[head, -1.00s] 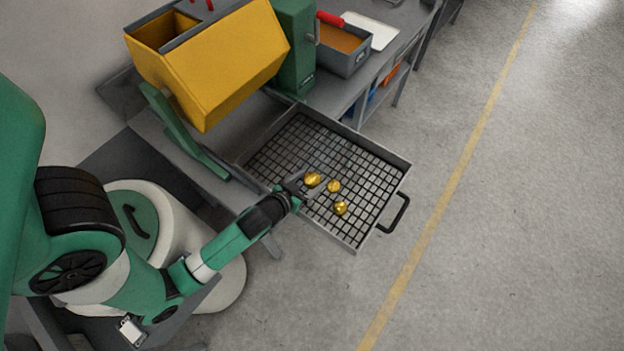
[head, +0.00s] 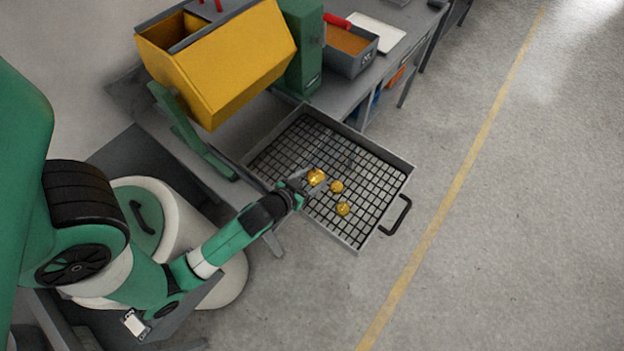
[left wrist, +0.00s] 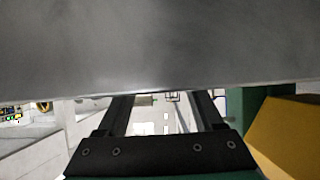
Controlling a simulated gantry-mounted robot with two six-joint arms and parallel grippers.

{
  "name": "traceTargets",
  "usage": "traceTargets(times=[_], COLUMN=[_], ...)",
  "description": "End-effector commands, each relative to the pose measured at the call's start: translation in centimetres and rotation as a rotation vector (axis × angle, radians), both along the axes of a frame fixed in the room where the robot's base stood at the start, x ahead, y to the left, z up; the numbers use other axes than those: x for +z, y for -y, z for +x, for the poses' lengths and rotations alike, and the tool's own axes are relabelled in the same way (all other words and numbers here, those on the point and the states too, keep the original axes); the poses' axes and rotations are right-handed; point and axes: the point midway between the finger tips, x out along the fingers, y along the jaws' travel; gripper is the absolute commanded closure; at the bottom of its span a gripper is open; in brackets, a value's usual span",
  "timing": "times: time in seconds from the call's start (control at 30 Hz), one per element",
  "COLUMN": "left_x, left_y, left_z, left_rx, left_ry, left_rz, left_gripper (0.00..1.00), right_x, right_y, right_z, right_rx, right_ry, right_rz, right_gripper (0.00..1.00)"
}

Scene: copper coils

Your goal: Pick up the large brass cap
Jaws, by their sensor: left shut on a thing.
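The large brass cap (head: 316,177) is a round golden piece at the tip of my left gripper (head: 306,182) in the head view, over the tray's grid. My left gripper is shut on it. How far it is above the grid is hard to tell. Two smaller brass pieces (head: 337,187) (head: 343,209) lie on the grid to its right and below. In the left wrist view the two dark fingers (left wrist: 165,108) show, but a grey surface hides their tips and the cap is not seen. My right gripper is not in view.
The grey tray (head: 390,158) with a wire grid and black handle (head: 398,214) sits below the yellow hopper (head: 220,75). A green post (head: 302,50) and a box of orange material (head: 350,55) stand behind it. The floor to the right is clear.

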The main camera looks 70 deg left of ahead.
Motion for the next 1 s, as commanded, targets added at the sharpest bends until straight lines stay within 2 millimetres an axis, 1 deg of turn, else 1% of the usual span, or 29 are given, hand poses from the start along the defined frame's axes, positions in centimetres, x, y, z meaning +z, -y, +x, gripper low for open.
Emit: traceTargets(times=[0.03,0.07,0.17,0.23,0.3,0.33,0.4,0.5,0.6,0.7,0.83,1.0], left_x=[1.5,1.9,4.0,6.0,8.0,8.8,9.7,10.5,11.1,11.3,11.3,11.0], left_y=[0.0,0.3,2.0,3.2,4.5,5.0,6.4,8.0,9.3,10.4,11.2,11.5], left_z=[0.0,0.3,1.5,2.4,3.2,3.5,4.5,5.6,6.6,7.4,7.9,8.1], left_rx=[0.000,-0.004,-0.012,-0.012,-0.011,-0.010,-0.011,-0.009,-0.006,-0.005,-0.003,-0.001], left_ry=[0.002,0.003,0.006,0.008,0.006,0.000,-0.003,-0.002,-0.003,-0.002,0.000,0.002], left_rz=[0.002,0.002,0.003,0.003,0.001,0.000,0.003,0.003,0.002,0.002,0.001,0.001], left_gripper=[0.89,0.89,0.89,0.89,0.89,0.89,0.89,0.89,0.89,0.89,0.89,0.89], right_x=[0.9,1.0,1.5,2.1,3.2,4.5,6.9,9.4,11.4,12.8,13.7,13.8], right_y=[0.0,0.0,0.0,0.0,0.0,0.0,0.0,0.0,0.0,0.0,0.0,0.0], right_z=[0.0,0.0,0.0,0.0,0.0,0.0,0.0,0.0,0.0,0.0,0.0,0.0], right_rx=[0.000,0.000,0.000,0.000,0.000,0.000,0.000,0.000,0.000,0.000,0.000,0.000], right_ry=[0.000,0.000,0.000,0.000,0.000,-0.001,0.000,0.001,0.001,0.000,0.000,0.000], right_rz=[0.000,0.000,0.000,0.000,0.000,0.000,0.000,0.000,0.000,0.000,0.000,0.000], right_gripper=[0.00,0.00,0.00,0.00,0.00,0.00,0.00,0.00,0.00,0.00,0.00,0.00])
